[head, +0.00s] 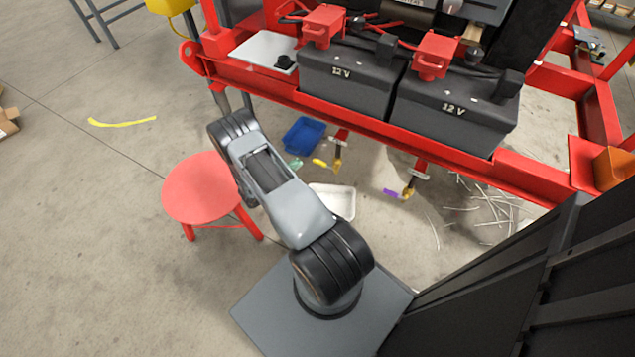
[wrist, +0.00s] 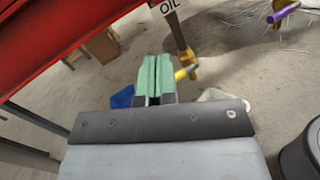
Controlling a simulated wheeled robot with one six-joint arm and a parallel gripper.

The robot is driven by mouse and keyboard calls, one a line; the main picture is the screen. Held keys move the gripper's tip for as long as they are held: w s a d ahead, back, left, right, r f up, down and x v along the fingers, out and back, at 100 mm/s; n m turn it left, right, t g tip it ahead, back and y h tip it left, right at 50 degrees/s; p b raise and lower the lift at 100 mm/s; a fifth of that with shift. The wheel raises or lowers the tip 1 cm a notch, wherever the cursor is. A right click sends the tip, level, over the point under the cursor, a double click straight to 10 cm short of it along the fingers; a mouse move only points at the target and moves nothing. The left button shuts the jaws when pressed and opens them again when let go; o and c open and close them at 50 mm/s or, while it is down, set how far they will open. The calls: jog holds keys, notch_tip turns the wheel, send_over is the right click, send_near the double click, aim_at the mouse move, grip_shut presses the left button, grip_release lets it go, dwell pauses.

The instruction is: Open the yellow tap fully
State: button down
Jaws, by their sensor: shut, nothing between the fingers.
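The yellow tap (head: 320,162) hangs under the red skid beam, its yellow handle pointing left from a brass body on a short pipe. In the wrist view its yellow handle (wrist: 181,74) lies just right of my fingers, below a white label reading OIL. My gripper (wrist: 157,72) has green finger pads pressed together with nothing between them. In the head view, my gripper (head: 295,163) shows only as a bit of green beside my arm, left of the yellow handle. I cannot tell whether the fingers touch the handle.
A second tap with a purple handle (head: 391,193) hangs to the right. A blue bin (head: 304,136) and a white tray (head: 346,203) are on the floor below. A red stool (head: 197,190) stands left of my arm. The red beam (head: 375,122) runs above the taps.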

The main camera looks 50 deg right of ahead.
jog(key=s+f+n+t+b, duration=0.1)
jog(key=f+n+t+b, duration=0.1)
jog(key=f, duration=0.8)
jog(key=s+a+f+n+t+b, duration=0.1)
jog(key=f+n+t, duration=0.4)
jog(key=f, duration=0.5)
jog(key=shift+s+t+h+b, duration=0.4)
jog(key=shift+s+b, duration=0.35)
jog(key=shift+b, duration=0.35)
jog(key=b, duration=0.2)
send_near(324, 163)
jog(key=w+d+f, duration=0.2)
jog(key=d+f, duration=0.1)
jog(key=f, duration=0.2)
jog(key=shift+w+d+r+b, duration=0.2)
jog(key=shift+d+r+b, duration=0.05)
jog(key=shift+d+r, duration=0.65)
jog(key=shift+w+d+r+b, duration=0.2)
jog(key=shift+d+r, duration=0.45)
jog(key=shift+r, duration=0.35)
jog(key=shift+w+a+r, duration=0.1)
